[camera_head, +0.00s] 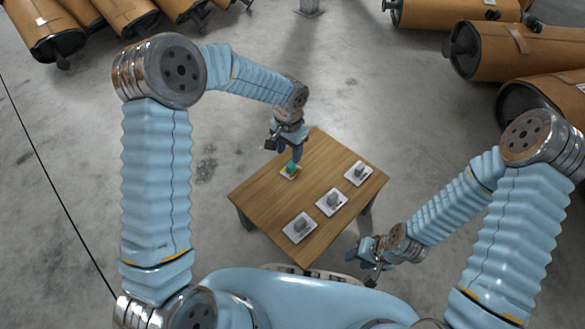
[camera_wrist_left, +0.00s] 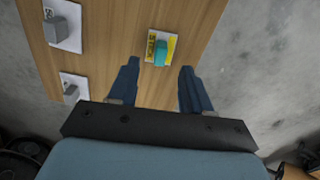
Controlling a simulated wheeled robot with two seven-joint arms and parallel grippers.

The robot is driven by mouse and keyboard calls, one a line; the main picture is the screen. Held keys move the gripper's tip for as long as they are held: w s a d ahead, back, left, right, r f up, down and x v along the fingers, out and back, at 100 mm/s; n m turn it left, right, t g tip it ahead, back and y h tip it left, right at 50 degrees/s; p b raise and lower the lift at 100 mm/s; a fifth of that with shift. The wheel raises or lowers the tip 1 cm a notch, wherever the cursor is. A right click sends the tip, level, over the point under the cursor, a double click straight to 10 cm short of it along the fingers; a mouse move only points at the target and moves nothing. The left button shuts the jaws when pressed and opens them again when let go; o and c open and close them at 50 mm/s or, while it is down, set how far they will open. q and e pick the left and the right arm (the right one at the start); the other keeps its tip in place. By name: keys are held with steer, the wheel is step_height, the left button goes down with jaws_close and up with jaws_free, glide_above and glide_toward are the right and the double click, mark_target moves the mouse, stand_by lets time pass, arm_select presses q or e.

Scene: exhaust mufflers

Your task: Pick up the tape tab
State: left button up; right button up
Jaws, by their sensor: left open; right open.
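The tape tab appears to be the teal piece (camera_wrist_left: 162,52) on a small card with a yellow edge (camera_wrist_left: 151,46), lying on the wooden table (camera_wrist_left: 110,40). In the head view the teal piece (camera_head: 291,168) sits near the table's far left edge. My left gripper (camera_wrist_left: 157,78) is open and empty, its two blue fingers pointing toward the card with the teal piece ahead of and between them. In the head view my left gripper (camera_head: 296,154) is right by the card. My right gripper (camera_head: 361,258) is open and empty, off the table's near right edge.
Three white cards with grey pieces lie on the table: one near the front (camera_head: 299,228), one in the middle (camera_head: 332,201), one at the right (camera_head: 358,173). Brown wrapped mufflers (camera_head: 525,50) lie on the floor at the back. The table's left part is clear.

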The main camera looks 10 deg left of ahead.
mark_target(289, 165)
arm_select(q)
steer(key=f+b, duration=0.1)
steer(key=f, duration=0.7)
steer(key=shift+w+f, duration=0.1)
steer(key=shift+w, duration=0.1)
jaws_close()
